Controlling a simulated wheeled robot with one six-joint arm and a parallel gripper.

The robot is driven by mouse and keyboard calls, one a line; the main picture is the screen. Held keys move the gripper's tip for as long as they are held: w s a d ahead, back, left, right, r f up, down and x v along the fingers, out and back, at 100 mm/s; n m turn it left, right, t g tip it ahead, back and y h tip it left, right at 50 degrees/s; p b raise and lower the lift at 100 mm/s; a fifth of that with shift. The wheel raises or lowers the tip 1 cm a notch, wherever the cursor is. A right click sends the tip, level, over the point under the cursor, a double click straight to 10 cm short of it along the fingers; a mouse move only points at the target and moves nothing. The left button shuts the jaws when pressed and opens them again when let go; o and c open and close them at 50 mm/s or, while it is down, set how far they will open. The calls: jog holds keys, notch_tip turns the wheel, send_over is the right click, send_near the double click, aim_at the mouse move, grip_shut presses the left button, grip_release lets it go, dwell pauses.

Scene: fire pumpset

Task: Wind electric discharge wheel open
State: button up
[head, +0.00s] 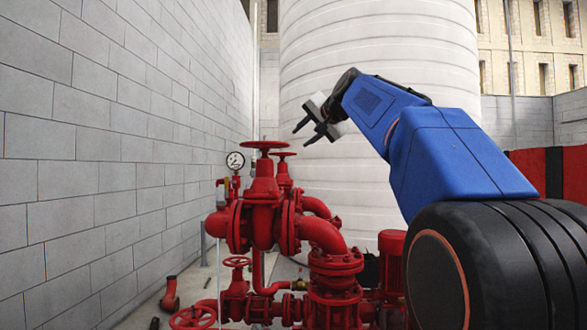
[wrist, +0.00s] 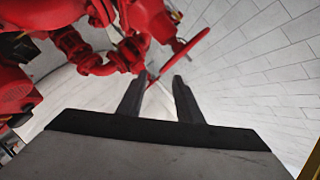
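A red handwheel (head: 264,145) sits flat on top of the nearest tall red valve (head: 263,188). A second red handwheel (head: 282,154) shows just behind it on another valve. I cannot tell from the pictures which one is the electric discharge wheel. My gripper (head: 301,137) is open and empty, above and to the right of the wheels and apart from them in the head view. In the wrist view my gripper (wrist: 160,75) has its two fingers apart, with a red wheel (wrist: 187,53) seen nearly edge-on beyond the tips.
A pressure gauge (head: 235,161) stands left of the valves, near the grey block wall (head: 120,130). Red pipework (head: 322,236) and lower handwheels (head: 194,317) fill the space below. A large white tank (head: 380,70) stands behind. The air above the wheels is clear.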

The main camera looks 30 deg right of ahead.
jog(key=s+a+f+n+g, duration=0.1)
jog(key=s+a+f, duration=0.2)
jog(key=a+f, duration=0.3)
notch_tip(320, 180, down, 4)
jog(key=shift+s+r+n+g+y, duration=0.1)
jog(key=shift+s+n+g+y, duration=0.1)
jog(key=shift+n+g+y, duration=0.15)
